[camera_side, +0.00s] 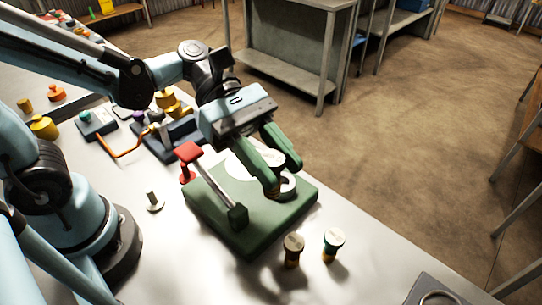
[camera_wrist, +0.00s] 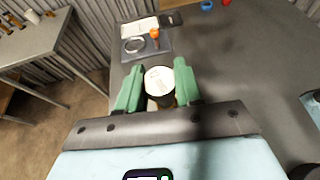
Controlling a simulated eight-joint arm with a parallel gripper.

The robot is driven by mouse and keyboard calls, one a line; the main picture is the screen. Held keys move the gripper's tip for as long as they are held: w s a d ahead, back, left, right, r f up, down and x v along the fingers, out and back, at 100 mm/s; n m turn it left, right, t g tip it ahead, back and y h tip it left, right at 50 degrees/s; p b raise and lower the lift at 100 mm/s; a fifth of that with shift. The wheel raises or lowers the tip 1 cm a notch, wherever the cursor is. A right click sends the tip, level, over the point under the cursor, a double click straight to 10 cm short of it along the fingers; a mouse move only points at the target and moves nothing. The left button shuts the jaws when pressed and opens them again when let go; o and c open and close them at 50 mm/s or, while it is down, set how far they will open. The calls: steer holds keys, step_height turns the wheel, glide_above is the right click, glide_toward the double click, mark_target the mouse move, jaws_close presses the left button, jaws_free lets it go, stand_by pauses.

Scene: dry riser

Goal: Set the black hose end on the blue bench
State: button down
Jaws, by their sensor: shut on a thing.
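My gripper (camera_side: 280,177) has green fingers and hangs over a green block (camera_side: 217,208) with a pale round face. In the wrist view my gripper (camera_wrist: 159,95) is shut on a short cylinder (camera_wrist: 160,80) with a white, marked top and a dark body, which looks like the black hose end. In the side view the fingers mostly hide it. I cannot tell whether its lower end touches the green block. No bench that is plainly blue shows; a dark blue-grey block (camera_side: 182,147) with yellow fittings stands behind the green one.
Two capped posts, one brown (camera_side: 293,250) and one green (camera_side: 333,243), stand in front. A grey tray (camera_side: 432,290) lies at the table's near right.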

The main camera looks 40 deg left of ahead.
steer(key=w+a+r+n+t+y, duration=0.55)
steer(key=w+a+n+t, duration=0.2)
steer(key=a, duration=0.25)
steer(key=w+a+r+n+t+y, duration=0.4)
steer(key=w+a+r+n+t, duration=0.3)
steer(key=a, duration=0.4)
steer(key=s+d+f+m+g+h, duration=0.2)
steer(key=d+f+m+h, duration=0.1)
steer(key=d, duration=0.3)
steer(key=s+d+f+m+g+h, duration=0.2)
steer(key=d+f+m+g+h, duration=0.15)
steer(key=d, duration=0.35)
steer(key=s+d+f+m+g+h, duration=0.3)
steer(key=s+d+m+g, duration=0.5)
steer(key=s, duration=0.4)
steer(key=shift+s+d+f+g, duration=0.35)
steer(key=shift+d+f+g, duration=0.15)
steer(key=shift+d+f, duration=0.2)
steer(key=shift+w, duration=0.1)
steer(key=shift+w+a+f, duration=1.05)
steer(key=shift+w+f, duration=0.55)
steer(key=shift+f, duration=0.15)
steer(key=shift+w+a+f, duration=1.05)
steer(key=shift+w+f, duration=0.6)
steer(key=shift+f, duration=0.15)
steer(key=shift+w+a+f, duration=1.05)
steer(key=shift+w+f, duration=0.55)
steer(key=shift+f, duration=0.15)
